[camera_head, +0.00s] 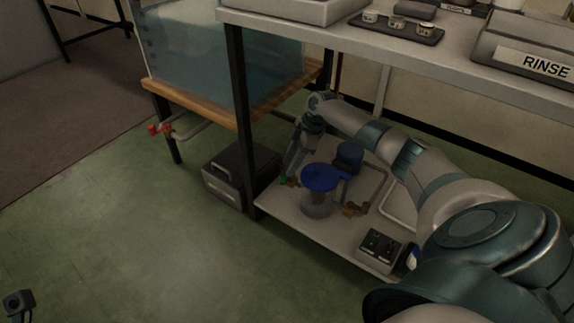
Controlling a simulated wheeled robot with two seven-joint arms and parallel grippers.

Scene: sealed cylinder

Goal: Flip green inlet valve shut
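The green valve handle (284,181) is a small green spot at the left end of the low shelf (300,228), beside a clear cylinder (318,205) with a blue lid (320,177). My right arm reaches in from the right, and my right gripper (291,174) points down at the green handle, very close to it. I cannot tell whether they touch, or whether the fingers are open or shut. The gripper partly hides the handle, so its exact angle is unclear. My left gripper is not clearly in view.
A brown-orange valve fitting (354,209) and a blue-topped unit (348,157) stand near the cylinder. A switch box (381,246) sits at the shelf's front. The table leg (240,120) and a dark case (238,178) are to the left. The upper tabletop (440,68) overhangs the shelf.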

